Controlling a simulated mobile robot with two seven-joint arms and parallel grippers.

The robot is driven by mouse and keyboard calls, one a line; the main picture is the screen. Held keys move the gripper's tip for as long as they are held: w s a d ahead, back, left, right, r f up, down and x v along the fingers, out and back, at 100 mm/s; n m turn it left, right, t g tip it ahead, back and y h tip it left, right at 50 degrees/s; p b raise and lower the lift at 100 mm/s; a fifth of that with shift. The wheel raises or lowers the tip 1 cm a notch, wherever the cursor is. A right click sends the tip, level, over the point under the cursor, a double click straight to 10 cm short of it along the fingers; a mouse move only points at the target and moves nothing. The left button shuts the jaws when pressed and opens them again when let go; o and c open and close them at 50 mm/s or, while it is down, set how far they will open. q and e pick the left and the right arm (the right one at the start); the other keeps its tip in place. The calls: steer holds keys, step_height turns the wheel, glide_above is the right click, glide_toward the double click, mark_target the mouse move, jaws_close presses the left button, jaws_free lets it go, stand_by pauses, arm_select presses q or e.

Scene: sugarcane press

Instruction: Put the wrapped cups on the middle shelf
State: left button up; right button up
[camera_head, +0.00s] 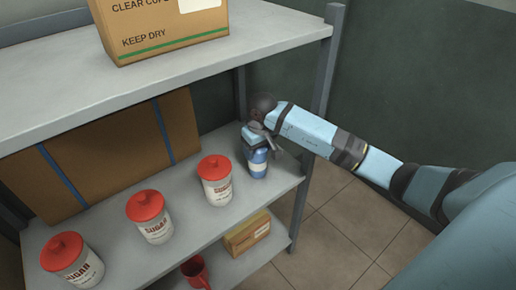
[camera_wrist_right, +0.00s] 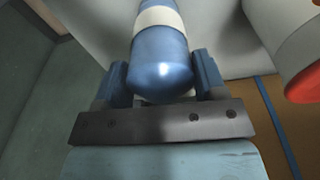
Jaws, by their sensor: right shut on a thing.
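The wrapped cups (camera_head: 258,167) are a blue cylinder with a pale band, at the right end of the middle shelf (camera_head: 225,218). They look upright in the head view; whether their base touches the shelf is hard to tell. My right gripper (camera_head: 259,143) is at their upper part. In the right wrist view the fingers of the right gripper (camera_wrist_right: 162,82) are on either side of the wrapped cups (camera_wrist_right: 160,58), shut on them. My left gripper is out of view.
Several white sugar jars with red lids stand along the middle shelf, the nearest a jar (camera_head: 216,181) just left of the cups. A brown box (camera_head: 110,150) is behind. A post (camera_head: 328,60) and the upper shelf (camera_head: 200,65) bound the space. Below are a small box (camera_head: 247,234) and red mug (camera_head: 196,272).

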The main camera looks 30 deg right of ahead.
steer(key=shift+f, duration=0.15)
steer(key=o, duration=1.1)
steer(key=shift+o, duration=0.8)
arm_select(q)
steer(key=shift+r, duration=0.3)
